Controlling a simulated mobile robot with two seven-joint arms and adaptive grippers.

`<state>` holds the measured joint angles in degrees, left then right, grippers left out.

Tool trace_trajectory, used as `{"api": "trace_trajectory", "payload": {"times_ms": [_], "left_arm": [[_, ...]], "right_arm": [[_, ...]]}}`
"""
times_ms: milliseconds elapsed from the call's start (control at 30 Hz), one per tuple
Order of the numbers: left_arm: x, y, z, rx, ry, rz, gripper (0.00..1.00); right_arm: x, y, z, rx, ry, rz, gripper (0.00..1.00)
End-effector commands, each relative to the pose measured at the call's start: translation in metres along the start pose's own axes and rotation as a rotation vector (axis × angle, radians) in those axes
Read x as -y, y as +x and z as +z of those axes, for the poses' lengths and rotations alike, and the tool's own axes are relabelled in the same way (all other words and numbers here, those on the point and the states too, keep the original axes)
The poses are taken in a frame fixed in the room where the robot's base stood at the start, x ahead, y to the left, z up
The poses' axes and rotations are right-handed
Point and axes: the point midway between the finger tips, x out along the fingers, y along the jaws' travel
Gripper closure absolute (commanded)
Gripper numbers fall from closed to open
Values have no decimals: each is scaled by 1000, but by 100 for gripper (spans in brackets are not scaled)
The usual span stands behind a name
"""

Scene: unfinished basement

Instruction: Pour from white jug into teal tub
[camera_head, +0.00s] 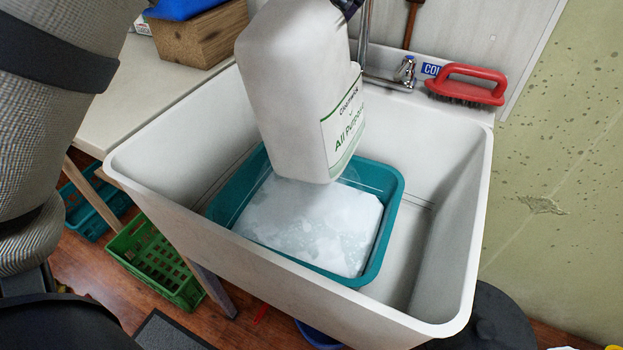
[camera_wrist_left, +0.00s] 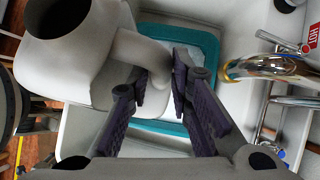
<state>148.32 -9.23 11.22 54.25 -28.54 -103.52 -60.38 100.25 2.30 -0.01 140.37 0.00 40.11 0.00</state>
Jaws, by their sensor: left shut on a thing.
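The white jug (camera_head: 292,85), with a green-lettered label, hangs above the teal tub in the head view, its base toward the tub and its top cut off by the frame. The teal tub (camera_head: 389,215) sits in the sink and holds white, foamy-looking contents (camera_head: 310,225). In the left wrist view, my left gripper (camera_wrist_left: 160,82) is shut on the jug's handle (camera_wrist_left: 138,50). The jug's dark open mouth (camera_wrist_left: 57,18) is uncapped there. No stream of liquid shows. The tub (camera_wrist_left: 205,45) is partly hidden behind jug and fingers. My right gripper is not in view.
The white sink (camera_head: 455,185) surrounds the tub, with free floor to the tub's right. A chrome faucet (camera_wrist_left: 275,68) stands close to my left gripper. A red brush (camera_head: 468,85) lies on the back ledge. A wooden block (camera_head: 197,35) stands on the left counter.

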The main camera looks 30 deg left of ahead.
Motion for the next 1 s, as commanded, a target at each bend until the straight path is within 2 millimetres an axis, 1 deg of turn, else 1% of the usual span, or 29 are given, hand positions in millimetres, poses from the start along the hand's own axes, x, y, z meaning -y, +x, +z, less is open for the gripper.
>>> {"api": "trace_trajectory", "payload": {"times_ms": [100, 300, 600, 1000], "left_arm": [[0, 2, 8, 51, -11, -10, 100], [0, 3, 8, 50, -10, -10, 100], [0, -19, 23, 48, -9, -8, 100], [-1, -21, 24, 47, -9, -9, 100]], "right_arm": [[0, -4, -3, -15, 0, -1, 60], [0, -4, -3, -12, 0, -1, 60], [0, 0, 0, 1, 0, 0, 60], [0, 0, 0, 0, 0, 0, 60]]}}
